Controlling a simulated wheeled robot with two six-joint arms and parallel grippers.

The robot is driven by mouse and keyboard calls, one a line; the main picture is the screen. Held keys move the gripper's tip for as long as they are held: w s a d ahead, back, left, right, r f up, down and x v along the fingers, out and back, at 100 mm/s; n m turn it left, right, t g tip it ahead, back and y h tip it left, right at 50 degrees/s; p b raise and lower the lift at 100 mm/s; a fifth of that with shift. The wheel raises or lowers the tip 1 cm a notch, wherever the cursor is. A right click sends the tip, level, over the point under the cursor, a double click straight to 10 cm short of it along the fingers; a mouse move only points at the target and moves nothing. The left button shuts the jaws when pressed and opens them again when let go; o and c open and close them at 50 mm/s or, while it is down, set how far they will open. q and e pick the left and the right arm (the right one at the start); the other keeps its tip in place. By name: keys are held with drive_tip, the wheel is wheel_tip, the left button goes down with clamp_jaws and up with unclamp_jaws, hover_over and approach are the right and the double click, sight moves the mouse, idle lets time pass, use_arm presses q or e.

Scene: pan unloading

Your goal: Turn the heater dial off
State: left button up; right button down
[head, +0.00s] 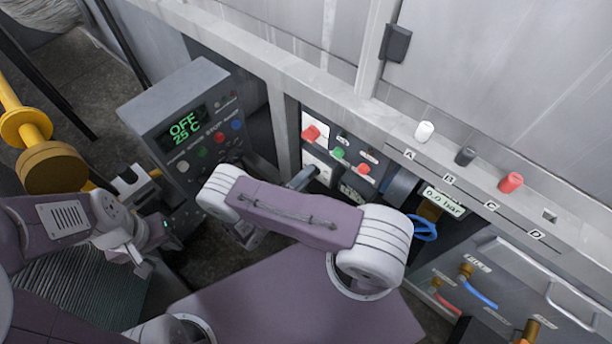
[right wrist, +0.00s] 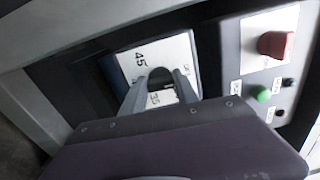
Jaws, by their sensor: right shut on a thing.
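The heater dial (right wrist: 160,74) shows in the right wrist view as a dark knob on a white plate with the marks 45 and 35. My right gripper (right wrist: 160,92) is shut on it, one finger at each side, covering part of the plate. A grey control box (head: 176,110) at the left has a green display (head: 185,128) reading OFF and 25 C. My left gripper (head: 158,256) is low at the left, away from the dial; its jaw opening is unclear.
Beside the dial are a red knob (right wrist: 276,45) and a green button (right wrist: 262,93). White, black and red knobs stand on the ledge (head: 463,186) at the right. A yellow bar (head: 30,133) is at the far left. A drawer-like front with a handle (head: 550,280) is lower right.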

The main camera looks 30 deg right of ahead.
drive_tip(key=shift+n, duration=0.4)
drive_tip(key=c, duration=0.9)
unclamp_jaws()
drive_tip(key=p+v, duration=0.1)
drive_tip(key=v, duration=0.8)
drive_tip(key=shift+s+a+p, duration=0.1)
drive_tip(key=shift+p, duration=0.25)
